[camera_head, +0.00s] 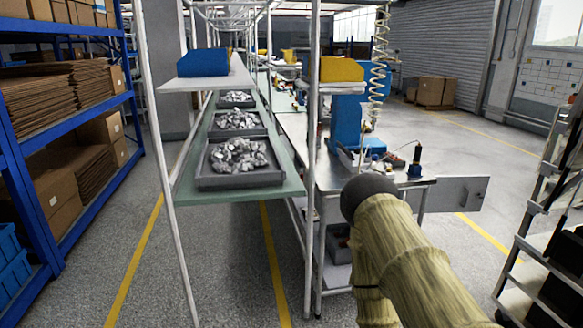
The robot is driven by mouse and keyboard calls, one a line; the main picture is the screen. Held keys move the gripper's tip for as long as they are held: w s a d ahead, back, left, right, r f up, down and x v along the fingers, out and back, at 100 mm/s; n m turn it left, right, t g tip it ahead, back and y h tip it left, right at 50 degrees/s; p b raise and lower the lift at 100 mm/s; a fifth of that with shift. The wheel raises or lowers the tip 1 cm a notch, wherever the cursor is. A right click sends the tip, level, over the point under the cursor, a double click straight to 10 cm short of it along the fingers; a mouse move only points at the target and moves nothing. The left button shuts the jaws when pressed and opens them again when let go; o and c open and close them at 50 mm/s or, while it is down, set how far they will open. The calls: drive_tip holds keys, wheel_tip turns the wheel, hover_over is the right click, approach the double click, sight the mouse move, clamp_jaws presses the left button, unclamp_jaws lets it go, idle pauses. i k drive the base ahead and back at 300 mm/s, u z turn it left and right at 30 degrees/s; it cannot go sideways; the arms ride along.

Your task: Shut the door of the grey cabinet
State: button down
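A flat grey panel (461,193) with a small dark latch mark sticks out to the right beyond the workbench in the head view. It looks like the swung-out door of the grey cabinet. The cabinet body is not clearly seen; the bench and my arm cover that area. My own arm, in a tan sleeve with a dark rounded end, rises from the bottom right in front of the bench. My gripper's fingers are not visible, so its place relative to the door cannot be told.
The metal workbench (335,176) holds tools and a blue device. A green conveyor line (285,190) with grey trays runs back on the left. Blue shelving (62,138) stands far left, a dark rack (530,240) at right. Floor between bench and rack is clear.

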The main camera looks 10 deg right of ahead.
sight(451, 194)
drive_tip(key=i, duration=0.9)
drive_tip(key=z, duration=1.85)
drive_tip(key=i, duration=0.95)
drive_tip(key=u, duration=0.65)
drive_tip(key=i, duration=1.2)
